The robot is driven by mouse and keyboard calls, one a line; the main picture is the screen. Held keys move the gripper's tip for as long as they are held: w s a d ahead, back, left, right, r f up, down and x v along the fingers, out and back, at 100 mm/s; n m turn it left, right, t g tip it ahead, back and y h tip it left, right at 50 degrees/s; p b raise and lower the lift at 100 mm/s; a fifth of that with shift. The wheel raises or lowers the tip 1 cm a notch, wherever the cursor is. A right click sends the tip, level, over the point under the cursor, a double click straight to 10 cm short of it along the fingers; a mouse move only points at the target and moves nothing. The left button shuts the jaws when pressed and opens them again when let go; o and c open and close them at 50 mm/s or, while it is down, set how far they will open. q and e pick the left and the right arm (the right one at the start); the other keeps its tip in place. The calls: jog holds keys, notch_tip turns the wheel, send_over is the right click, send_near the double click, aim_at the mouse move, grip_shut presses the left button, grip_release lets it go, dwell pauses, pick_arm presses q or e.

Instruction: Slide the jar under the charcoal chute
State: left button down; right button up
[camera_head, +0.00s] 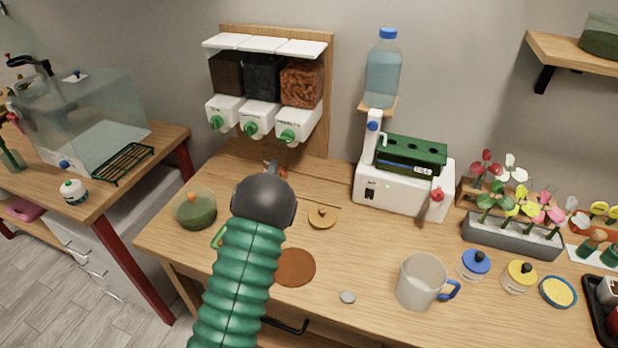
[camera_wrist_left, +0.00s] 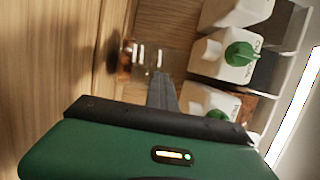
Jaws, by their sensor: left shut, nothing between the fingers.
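The small clear glass jar (camera_wrist_left: 150,56) shows in the wrist view with reddish-brown matter at its bottom. In the head view only a bit of the jar (camera_head: 283,172) shows, below the chutes, mostly hidden behind my left gripper. The charcoal chute (camera_head: 257,118) is the middle of three white chutes with green knobs, under the black-filled hopper. My left gripper (camera_head: 271,166) is shut and empty, its fingertips close beside the jar. Whether they touch it I cannot tell. My right gripper is not in view.
A green-filled glass bowl (camera_head: 196,209) stands left of my arm. A wooden lid (camera_head: 323,216) and a brown round mat (camera_head: 295,267) lie to the right. A white machine (camera_head: 400,190) stands further right, with a mug (camera_head: 421,281) in front.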

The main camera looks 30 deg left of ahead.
pick_arm(q)
jog(key=shift+d+f, duration=0.2)
jog(key=shift+f, duration=0.2)
